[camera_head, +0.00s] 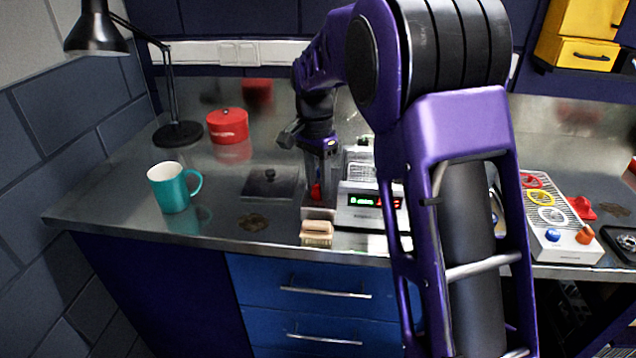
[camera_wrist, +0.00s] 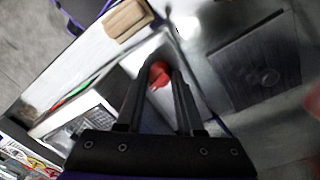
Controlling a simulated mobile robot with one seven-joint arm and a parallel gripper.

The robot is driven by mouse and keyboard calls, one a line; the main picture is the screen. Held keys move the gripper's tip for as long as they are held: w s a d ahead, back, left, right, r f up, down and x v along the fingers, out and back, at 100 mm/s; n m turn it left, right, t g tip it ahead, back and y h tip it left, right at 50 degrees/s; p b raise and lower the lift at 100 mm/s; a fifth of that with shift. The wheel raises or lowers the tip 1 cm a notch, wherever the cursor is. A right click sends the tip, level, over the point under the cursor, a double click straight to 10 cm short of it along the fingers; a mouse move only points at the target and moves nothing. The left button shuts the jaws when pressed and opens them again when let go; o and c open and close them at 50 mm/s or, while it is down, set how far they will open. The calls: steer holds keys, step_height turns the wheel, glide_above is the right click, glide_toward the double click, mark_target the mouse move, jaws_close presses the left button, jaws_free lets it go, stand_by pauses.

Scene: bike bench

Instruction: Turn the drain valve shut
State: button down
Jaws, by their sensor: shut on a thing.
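The drain valve shows as a small red handle (camera_head: 316,191) low on the bench, just left of the device with the lit display. My gripper (camera_head: 319,180) points down over it. In the wrist view the red handle (camera_wrist: 160,72) sits between the tips of my two dark fingers (camera_wrist: 163,78), which are shut on it. The fingers cover part of the handle, so its turn angle is hard to tell. A pale block-shaped base (camera_head: 318,213) lies around and under it.
A device with a green and red display (camera_head: 368,205) stands close to the right of my gripper. A wooden-topped brush or block (camera_head: 317,232) lies in front at the bench edge. A dark square lid (camera_head: 270,184), teal mug (camera_head: 174,187), red tin (camera_head: 228,126) and lamp (camera_head: 178,133) stand to the left.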

steer(key=n+p, duration=0.1)
steer(key=n, duration=0.1)
steer(key=shift+r+n+p, duration=0.15)
steer(key=shift+n+p, duration=0.25)
steer(key=n+p, duration=0.1)
steer(key=n, duration=0.3)
steer(key=shift+p, duration=0.35)
steer(key=n+p, duration=0.1)
steer(key=n, duration=0.3)
steer(key=shift+n+t+p, duration=0.3)
steer(key=shift+n+p, duration=0.15)
steer(key=shift+n, duration=1.45)
steer(key=c, duration=0.5)
jaws_free()
steer(key=shift+s, duration=0.1)
steer(key=shift+c, duration=0.2)
